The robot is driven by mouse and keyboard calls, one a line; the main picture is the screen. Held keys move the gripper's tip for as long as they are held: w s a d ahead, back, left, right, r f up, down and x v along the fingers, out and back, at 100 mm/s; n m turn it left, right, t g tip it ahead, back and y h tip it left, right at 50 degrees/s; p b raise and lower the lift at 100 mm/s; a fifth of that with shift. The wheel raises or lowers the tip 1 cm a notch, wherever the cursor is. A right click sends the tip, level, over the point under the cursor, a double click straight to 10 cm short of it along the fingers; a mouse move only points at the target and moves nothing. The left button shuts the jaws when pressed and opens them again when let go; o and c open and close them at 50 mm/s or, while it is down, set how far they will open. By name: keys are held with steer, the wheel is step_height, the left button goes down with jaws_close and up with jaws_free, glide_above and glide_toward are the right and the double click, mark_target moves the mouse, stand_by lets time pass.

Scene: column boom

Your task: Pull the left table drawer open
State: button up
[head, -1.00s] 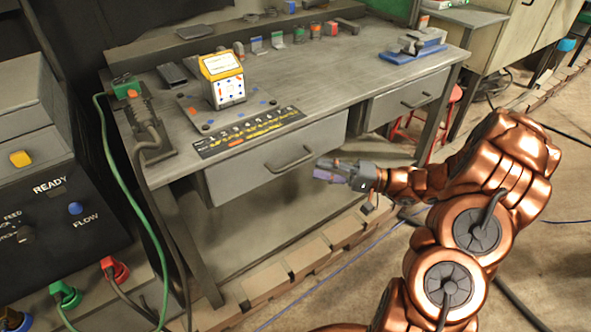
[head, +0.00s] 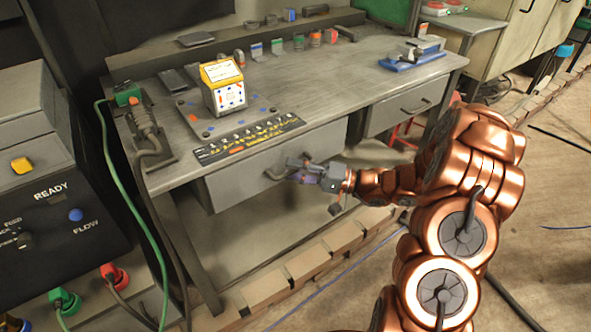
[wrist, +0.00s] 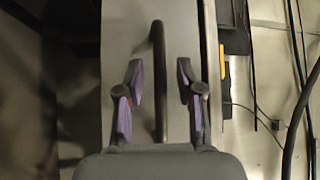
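The left table drawer (head: 232,187) is a grey front under the left part of the workbench. It looks closed in the head view. Its dark bar handle (head: 275,173) is partly hidden behind my gripper (head: 308,172) at its right end. In the wrist view my gripper (wrist: 160,92) is open, with purple-padded fingers on both sides of the handle (wrist: 158,65). The handle runs between the fingers with gaps on both sides, and neither finger touches it there. How deep the fingers reach past the handle is hard to tell.
The workbench (head: 330,85) carries a yellow-topped box (head: 223,85) and several small items. A second drawer (head: 405,105) is to the right. A dark machine (head: 50,190) with cables stands at the left. A low brick edging (head: 300,262) runs along the floor below.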

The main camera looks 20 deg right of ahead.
steer(key=shift+c, duration=0.2)
jaws_close()
stand_by(0.4)
